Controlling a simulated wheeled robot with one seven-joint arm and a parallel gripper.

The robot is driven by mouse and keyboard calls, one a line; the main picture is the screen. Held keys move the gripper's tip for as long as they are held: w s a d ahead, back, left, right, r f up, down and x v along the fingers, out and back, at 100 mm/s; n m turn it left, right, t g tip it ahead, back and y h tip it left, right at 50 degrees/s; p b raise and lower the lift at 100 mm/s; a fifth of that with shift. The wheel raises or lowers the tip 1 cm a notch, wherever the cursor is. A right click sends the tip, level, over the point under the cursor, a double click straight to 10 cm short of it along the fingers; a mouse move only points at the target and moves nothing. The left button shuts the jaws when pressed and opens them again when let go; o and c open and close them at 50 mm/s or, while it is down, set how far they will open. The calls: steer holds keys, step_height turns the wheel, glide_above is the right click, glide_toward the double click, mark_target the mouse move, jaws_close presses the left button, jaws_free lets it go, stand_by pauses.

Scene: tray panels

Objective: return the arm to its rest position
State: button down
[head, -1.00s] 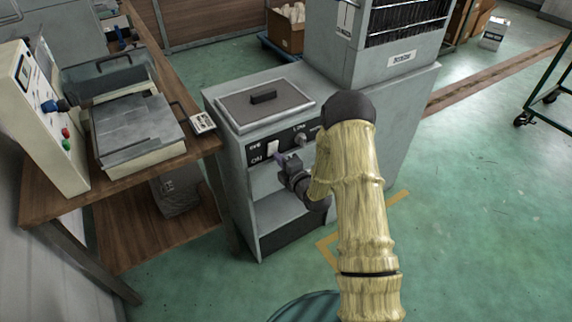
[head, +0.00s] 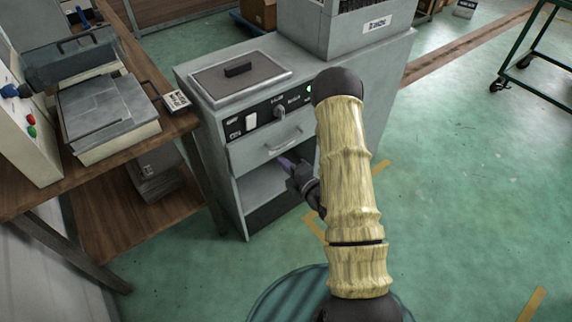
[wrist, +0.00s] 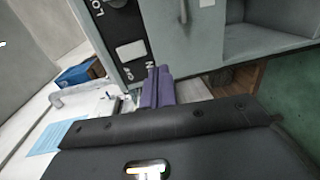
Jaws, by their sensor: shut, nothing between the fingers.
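My arm reaches from the bottom of the head view towards the grey cabinet (head: 222,165). My gripper (head: 284,161) is in front of the cabinet, just below the drawer handle (head: 284,139) in the picture, partly hidden by my own arm. In the wrist view the purple fingers of my gripper (wrist: 158,87) are together with nothing between them. The white switch (head: 251,122) and a knob (head: 279,113) are on the cabinet's black panel, up and left of the gripper. A green light (head: 309,88) glows at the panel's right end.
A wooden bench (head: 90,172) with a press-like machine (head: 108,112) stands at the left. A lidded tray (head: 240,75) tops the cabinet. A green cart (head: 535,50) stands at the far right. The green floor (head: 450,190) on the right is mostly clear.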

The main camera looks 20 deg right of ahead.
steer(key=shift+s, duration=0.15)
stand_by(0.3)
steer(key=shift+r, duration=0.1)
steer(key=s+a+r+m+g+h, duration=0.1)
steer(key=s+r+m+g+h, duration=0.2)
steer(key=s+r+m+g, duration=0.55)
steer(key=s+a+r+m+g+h, duration=0.1)
steer(key=s+r+m+g+h, duration=0.3)
steer(key=s+m, duration=0.8)
step_height(320, 180, up, 22)
steer(key=w+m+y+p, duration=0.1)
steer(key=w+p, duration=0.1)
steer(key=p, duration=1.9)
steer(key=shift+w+d+m+p, duration=0.2)
steer(key=shift+d+m+p, duration=0.15)
